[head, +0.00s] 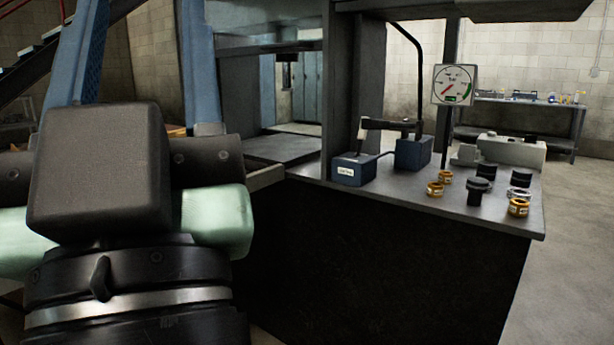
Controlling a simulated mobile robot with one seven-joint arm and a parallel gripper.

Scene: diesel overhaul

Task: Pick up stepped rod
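I cannot tell for certain which thing is the stepped rod. A black stepped part (476,192), wider at its top than below, stands upright near the front of the grey bench top (410,196). Two more dark round parts, one (487,173) behind it and one (521,177) to its right, stand close by. My arm fills the left of the head view, well apart from these parts. My gripper is not in view.
Several brass rings, one (518,207) at the right edge, lie around the black parts. A pressure gauge (454,85), a blue pump (352,168) and a pale grey block (512,151) stand behind. Open floor (575,250) lies right; another table (525,103) is beyond.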

